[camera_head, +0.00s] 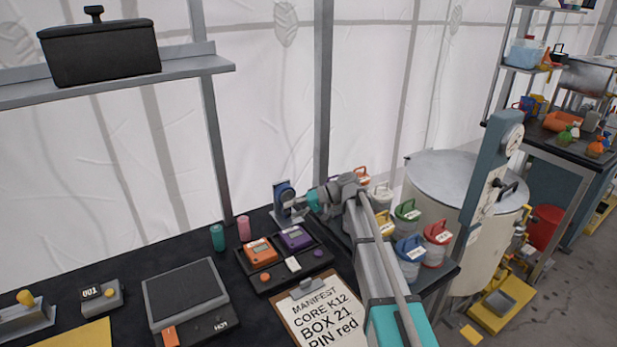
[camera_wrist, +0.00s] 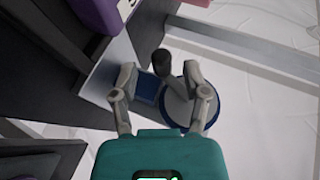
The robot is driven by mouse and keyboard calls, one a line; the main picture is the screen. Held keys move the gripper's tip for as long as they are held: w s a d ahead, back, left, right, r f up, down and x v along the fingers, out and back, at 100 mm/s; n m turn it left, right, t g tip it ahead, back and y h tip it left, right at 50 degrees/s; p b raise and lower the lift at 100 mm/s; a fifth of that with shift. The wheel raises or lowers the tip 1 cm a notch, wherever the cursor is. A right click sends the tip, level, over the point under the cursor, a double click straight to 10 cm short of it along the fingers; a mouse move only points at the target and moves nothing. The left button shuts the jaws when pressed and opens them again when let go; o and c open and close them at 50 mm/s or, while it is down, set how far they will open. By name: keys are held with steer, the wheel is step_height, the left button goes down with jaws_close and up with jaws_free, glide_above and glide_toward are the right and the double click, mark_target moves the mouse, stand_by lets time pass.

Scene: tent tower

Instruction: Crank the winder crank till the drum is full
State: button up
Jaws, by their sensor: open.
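The winder (camera_head: 285,194), a blue drum on a grey upright plate, stands at the back of the dark bench in the head view. In the wrist view its round white drum with a blue rim (camera_wrist: 188,112) lies partly behind my right finger. The crank's dark knob (camera_wrist: 160,62) stands up between my two fingertips. My gripper (camera_wrist: 160,75) is open, with a finger on either side of the knob and gaps showing. In the head view my gripper (camera_head: 300,203) is at the winder's right side and partly covers it. How full the drum is cannot be told.
A tray with an orange device (camera_head: 261,253) and a purple device (camera_head: 296,238) lies in front of the winder. Teal (camera_head: 217,238) and pink (camera_head: 244,228) cylinders stand to its left. A manifest clipboard (camera_head: 318,318) lies nearer. Lidded, handled canisters (camera_head: 410,248) stand right of my arm.

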steer(key=shift+w+d+r+n+t+h+p, duration=0.2)
steer(key=shift+t+h+p, duration=0.25)
steer(key=shift+h+p, duration=0.6)
steer(key=shift+w+d+r+n+t+h+p, duration=0.2)
steer(key=shift+t+h+p, duration=0.3)
steer(key=shift+p, duration=0.85)
steer(key=shift+s+d+r+n+t+h+p, duration=0.15)
steer(key=shift+n+t+h+p, duration=0.2)
steer(key=shift+h+p, duration=0.75)
steer(key=h+p, duration=0.1)
steer(key=t+p, duration=0.1)
steer(key=h+p, duration=0.1)
steer(key=shift+w+d+r+n+t+h, duration=0.1)
steer(key=shift+w+d+n+t+h, duration=0.15)
steer(key=shift+d+n+t+h, duration=0.1)
steer(key=shift+w+d+r+n+t+h+p, duration=0.1)
steer(key=shift+r+n+t+h+p, duration=0.05)
steer(key=shift+t+h+p, duration=0.35)
steer(key=shift+w+r+n+t+h+p, duration=0.15)
steer(key=shift+t+h+p, duration=0.1)
steer(key=shift+h, duration=0.35)
steer(key=shift+s+d+r+p, duration=0.1)
steer(key=shift+r+p, duration=0.2)
steer(key=shift+p, duration=0.05)
steer(key=p+v, duration=1.2)
steer(key=v, duration=0.1)
